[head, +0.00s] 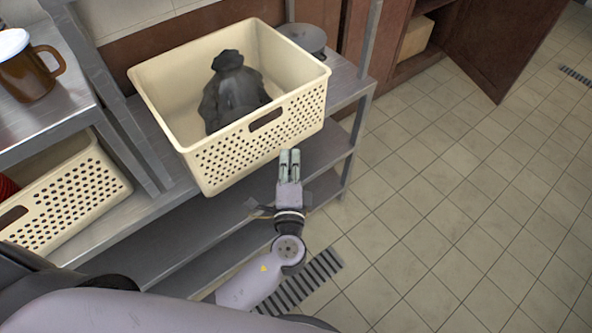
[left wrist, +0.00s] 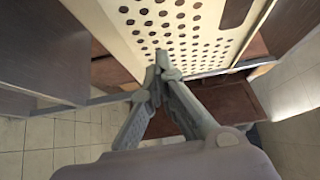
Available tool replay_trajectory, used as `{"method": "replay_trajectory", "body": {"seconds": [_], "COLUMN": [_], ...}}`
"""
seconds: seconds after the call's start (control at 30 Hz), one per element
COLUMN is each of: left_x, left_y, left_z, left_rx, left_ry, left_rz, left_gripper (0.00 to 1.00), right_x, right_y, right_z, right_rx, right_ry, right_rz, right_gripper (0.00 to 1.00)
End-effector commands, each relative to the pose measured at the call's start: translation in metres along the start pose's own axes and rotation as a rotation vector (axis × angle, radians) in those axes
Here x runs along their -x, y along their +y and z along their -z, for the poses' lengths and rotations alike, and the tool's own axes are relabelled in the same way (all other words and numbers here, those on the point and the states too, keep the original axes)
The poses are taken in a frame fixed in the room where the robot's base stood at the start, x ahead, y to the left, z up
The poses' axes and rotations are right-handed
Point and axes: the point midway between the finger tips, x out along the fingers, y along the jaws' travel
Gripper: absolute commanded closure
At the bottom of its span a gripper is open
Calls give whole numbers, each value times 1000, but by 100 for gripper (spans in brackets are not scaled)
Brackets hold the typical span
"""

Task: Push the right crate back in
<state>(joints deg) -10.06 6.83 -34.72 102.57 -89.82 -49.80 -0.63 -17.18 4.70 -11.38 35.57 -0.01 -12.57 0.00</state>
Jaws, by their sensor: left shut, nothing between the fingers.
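The right crate (head: 216,165) is cream plastic with a perforated front and a slot handle. It sits on the metal shelf, its front jutting out past the shelf edge, with a dark lumpy object (head: 233,95) inside. My left gripper (head: 289,156) is shut and empty, its fingertips just in front of the crate's front wall, right of the handle slot. In the left wrist view, the shut fingertips (left wrist: 160,62) overlap the perforated wall (left wrist: 165,25). I cannot tell whether they touch it. My right gripper is not in view.
A second cream crate (head: 75,195) is at the left on a shelf. A brown mug (head: 27,72) stands on the upper left metal top. A grey round lid (head: 303,38) lies behind the right crate. Tiled floor (head: 450,190) at the right is clear, below an open brown cabinet door (head: 508,42).

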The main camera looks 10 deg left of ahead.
Motion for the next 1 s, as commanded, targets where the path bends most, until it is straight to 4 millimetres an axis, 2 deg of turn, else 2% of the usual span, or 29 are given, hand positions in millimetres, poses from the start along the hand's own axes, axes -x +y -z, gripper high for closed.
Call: {"method": "replay_trajectory", "body": {"seconds": [0.2,0.63,1.0], "left_x": [-12,-17,-73], "left_y": [0,1,2], "left_z": [-12,-17,-74], "left_rx": [0,0,-1], "left_ry": [1,0,-2], "left_rz": [-1,1,3], "left_gripper": [100,100,100], "right_x": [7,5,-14], "right_y": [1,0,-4], "right_z": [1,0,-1], "right_rx": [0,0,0], "right_ry": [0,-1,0], "right_rz": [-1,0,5], "right_gripper": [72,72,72]}}
